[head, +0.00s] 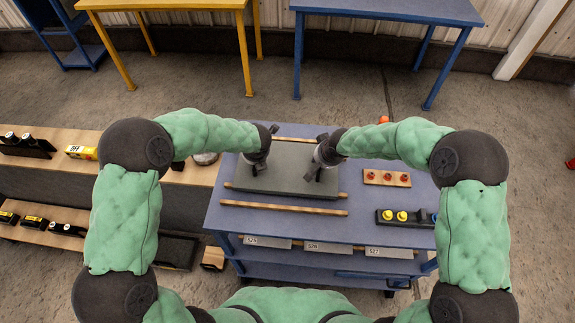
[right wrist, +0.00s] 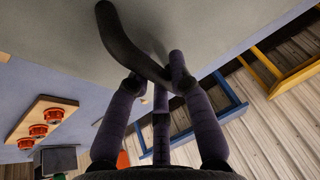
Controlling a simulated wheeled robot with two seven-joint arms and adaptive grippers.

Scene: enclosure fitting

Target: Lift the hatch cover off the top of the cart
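The hatch cover (head: 283,170) is a flat grey panel lying on top of the blue cart (head: 228,215). In the head view my left gripper (head: 256,165) is at the cover's left part, where it hides the handle there. My right gripper (head: 318,168) is at the cover's right part. In the right wrist view its dark fingers (right wrist: 158,85) are at a curved dark handle (right wrist: 130,45) on the grey cover (right wrist: 215,30). The handle crosses between the fingertips, but I cannot tell whether they grip it. The left fingers are too small and shadowed to judge.
Wooden strips (head: 283,208) lie along the cover's front and back. On the cart's right are a wooden block with red knobs (head: 387,178) and a dark holder with yellow pieces (head: 405,217). A wooden shelf (head: 85,136) stands left. Yellow and blue tables stand behind, with open floor between.

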